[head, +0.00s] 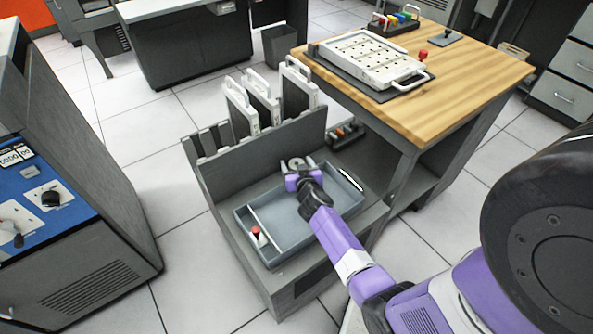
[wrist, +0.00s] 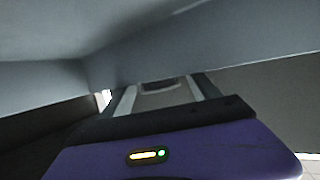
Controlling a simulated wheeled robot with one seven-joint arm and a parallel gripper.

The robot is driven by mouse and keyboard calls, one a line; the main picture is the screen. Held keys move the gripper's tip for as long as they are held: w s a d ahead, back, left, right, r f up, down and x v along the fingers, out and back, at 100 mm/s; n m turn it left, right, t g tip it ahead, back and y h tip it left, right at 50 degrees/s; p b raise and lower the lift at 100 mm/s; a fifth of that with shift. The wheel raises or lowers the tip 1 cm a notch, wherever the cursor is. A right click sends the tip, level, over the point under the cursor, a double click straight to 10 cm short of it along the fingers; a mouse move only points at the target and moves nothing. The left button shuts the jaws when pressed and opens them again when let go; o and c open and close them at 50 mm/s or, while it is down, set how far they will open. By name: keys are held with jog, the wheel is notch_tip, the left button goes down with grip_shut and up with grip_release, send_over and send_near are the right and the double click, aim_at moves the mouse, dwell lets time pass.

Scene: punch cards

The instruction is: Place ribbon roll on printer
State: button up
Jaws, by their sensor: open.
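My gripper (head: 302,168) is open and reaches down into the grey tray on the low shelf unit, near its back wall. A small round grey thing with a dark centre, likely the ribbon roll (head: 296,163), shows between the fingertips. In the wrist view, a dark rounded thing (wrist: 160,86) lies between the two pale fingers (wrist: 160,95); its sides are hard to make out, and I cannot tell whether the fingers touch it. No machine in view is clearly marked as the printer.
The grey tray (head: 286,250) has a divider and a red-topped item (head: 258,238) at its left. White-framed panels (head: 262,97) stand upright behind it. A wooden table (head: 455,85) is at the right, a blue-panelled cabinet (head: 62,172) at the left. Tiled floor lies between.

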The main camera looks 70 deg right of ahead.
jog(key=c, duration=1.4)
grip_shut()
jog(key=shift+r, duration=0.15)
